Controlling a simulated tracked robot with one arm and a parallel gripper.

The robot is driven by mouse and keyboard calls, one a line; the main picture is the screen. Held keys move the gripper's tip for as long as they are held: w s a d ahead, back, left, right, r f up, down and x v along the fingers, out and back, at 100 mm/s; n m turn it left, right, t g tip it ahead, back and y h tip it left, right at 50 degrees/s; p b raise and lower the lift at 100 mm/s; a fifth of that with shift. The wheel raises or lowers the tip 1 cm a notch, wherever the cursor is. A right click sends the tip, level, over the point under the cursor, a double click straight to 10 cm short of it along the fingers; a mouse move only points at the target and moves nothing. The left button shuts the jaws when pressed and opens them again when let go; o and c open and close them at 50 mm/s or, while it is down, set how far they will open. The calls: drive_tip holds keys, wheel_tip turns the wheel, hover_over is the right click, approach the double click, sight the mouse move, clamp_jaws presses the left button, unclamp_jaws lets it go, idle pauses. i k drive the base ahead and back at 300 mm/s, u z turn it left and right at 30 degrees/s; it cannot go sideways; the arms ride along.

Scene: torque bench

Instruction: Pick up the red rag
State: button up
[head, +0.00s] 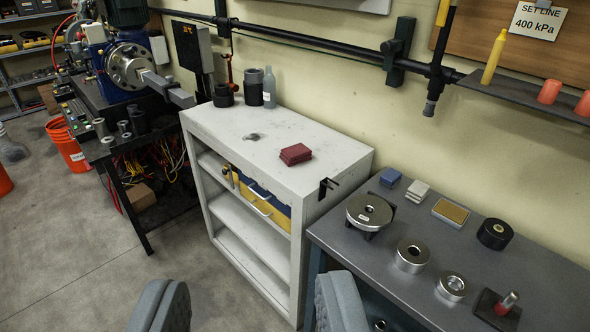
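The red rag (295,154) is a small, dark red, folded stack lying on top of the white cabinet (222,125), right of the middle of its top. My gripper (250,305) shows at the bottom edge as two grey padded fingers, wide apart. Nothing is between them but floor and the cabinet's lower part behind. The gripper is apart from the rag, which lies farther off and higher in the picture. The lower parts of the fingers are cut off by the frame.
Black cylinders and a grey bottle (269,87) stand at the cabinet's back left. A black bracket (327,187) sits at its right edge. A grey bench (466,238) with metal rings, blue and white folded cloths is at right. A black pipe runs along the wall. Floor at left front is clear.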

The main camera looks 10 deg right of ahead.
sight(297, 153)
drive_tip(key=u, duration=0.5)
drive_tip(key=i, duration=1.8)
drive_tip(key=z, duration=1)
drive_tip(key=i, duration=0.75)
drive_tip(key=z, duration=0.4)
